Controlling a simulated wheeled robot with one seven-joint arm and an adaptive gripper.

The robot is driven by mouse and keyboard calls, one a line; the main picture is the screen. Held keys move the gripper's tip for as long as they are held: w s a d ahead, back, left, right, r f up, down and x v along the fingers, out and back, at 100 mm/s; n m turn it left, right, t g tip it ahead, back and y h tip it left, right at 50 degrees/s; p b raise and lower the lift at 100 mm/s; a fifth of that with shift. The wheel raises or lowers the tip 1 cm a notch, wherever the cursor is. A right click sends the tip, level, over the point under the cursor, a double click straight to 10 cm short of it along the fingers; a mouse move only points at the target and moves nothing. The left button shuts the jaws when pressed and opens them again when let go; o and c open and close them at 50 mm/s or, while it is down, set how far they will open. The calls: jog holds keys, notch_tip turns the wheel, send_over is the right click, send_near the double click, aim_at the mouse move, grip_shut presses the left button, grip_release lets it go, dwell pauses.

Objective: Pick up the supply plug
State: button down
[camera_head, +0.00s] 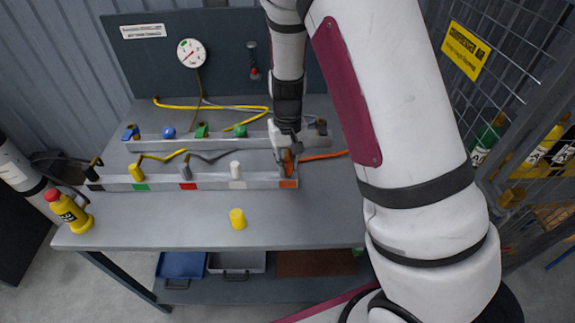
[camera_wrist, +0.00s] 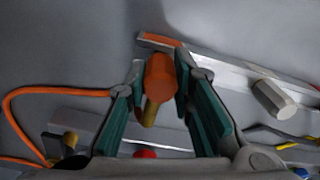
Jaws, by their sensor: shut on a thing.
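An orange plug (camera_head: 288,163) with a brass-coloured end is between the fingers of my gripper (camera_head: 285,152), at the right end of the front rail (camera_head: 210,182). In the wrist view the orange plug (camera_wrist: 160,76) sits between the two green-padded fingers of my gripper (camera_wrist: 160,85), which is shut on it. The rail's orange-marked end (camera_wrist: 160,40) shows just beyond it. I cannot tell whether the plug still touches the rail. An orange hose (camera_head: 322,156) runs off to the right from near the plug. No label marks which plug is the supply plug.
The front rail also carries a black plug (camera_head: 95,170), a yellow one (camera_head: 137,171), a grey one (camera_head: 186,171) and a white one (camera_head: 235,170). A rear rail (camera_head: 220,142) has coloured fittings.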

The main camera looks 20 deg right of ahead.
jog(key=shift+s+d+r, duration=0.1)
jog(key=shift+s+r, duration=0.05)
jog(key=shift+r, duration=0.45)
jog(key=shift+s+r, duration=0.15)
jog(key=shift+r, duration=0.45)
jog(key=s+d+r, duration=0.2)
jog(key=s, duration=1.3)
jog(key=shift+d, duration=0.3)
jog(key=shift+s+f, duration=0.1)
